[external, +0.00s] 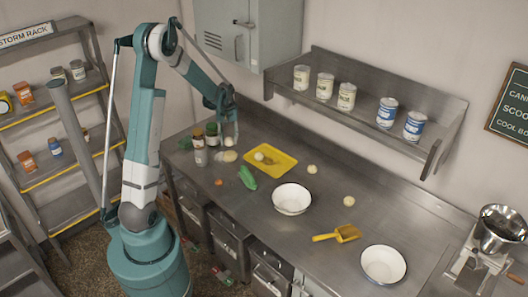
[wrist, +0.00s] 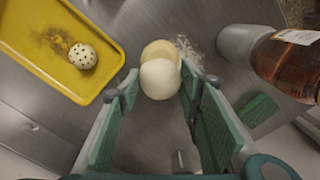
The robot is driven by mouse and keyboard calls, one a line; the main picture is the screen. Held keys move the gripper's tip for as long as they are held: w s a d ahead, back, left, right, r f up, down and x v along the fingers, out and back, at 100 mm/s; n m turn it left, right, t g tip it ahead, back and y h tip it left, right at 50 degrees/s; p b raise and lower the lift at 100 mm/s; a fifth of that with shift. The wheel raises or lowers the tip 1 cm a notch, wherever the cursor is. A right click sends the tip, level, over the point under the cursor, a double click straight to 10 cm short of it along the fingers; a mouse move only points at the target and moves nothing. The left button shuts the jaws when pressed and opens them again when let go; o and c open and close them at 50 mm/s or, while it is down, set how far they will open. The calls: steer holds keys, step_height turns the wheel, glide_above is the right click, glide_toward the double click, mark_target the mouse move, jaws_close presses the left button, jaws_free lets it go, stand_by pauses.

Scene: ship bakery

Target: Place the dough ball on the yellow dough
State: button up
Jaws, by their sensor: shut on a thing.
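A pale, smooth dough ball (wrist: 159,80) is between the fingertips of my gripper (wrist: 160,88) in the wrist view. My gripper is shut on it and points down at the counter. The yellow dough (wrist: 160,51), a flatter cream-yellow piece, lies on the metal counter just beyond the ball, which hides part of it. I cannot tell whether the two touch. In the external view my gripper (external: 228,136) is over the yellow dough (external: 229,156) at the back left of the counter.
A yellow tray (external: 284,171) with a speckled ball (wrist: 82,56) stands close on one side; bottles (external: 199,150) stand close on the other. A green object (external: 247,178), loose pale balls (external: 311,169), white bowls (external: 292,199) and a yellow scoop (external: 345,233) lie further right.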

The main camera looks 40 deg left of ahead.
mark_target(230, 153)
steer(key=shift+f, duration=1.1)
steer(key=shift+f, duration=2.1)
steer(key=shift+f, duration=0.15)
steer(key=o, duration=0.9)
steer(key=shift+r, duration=0.2)
steer(key=shift+r, duration=6)
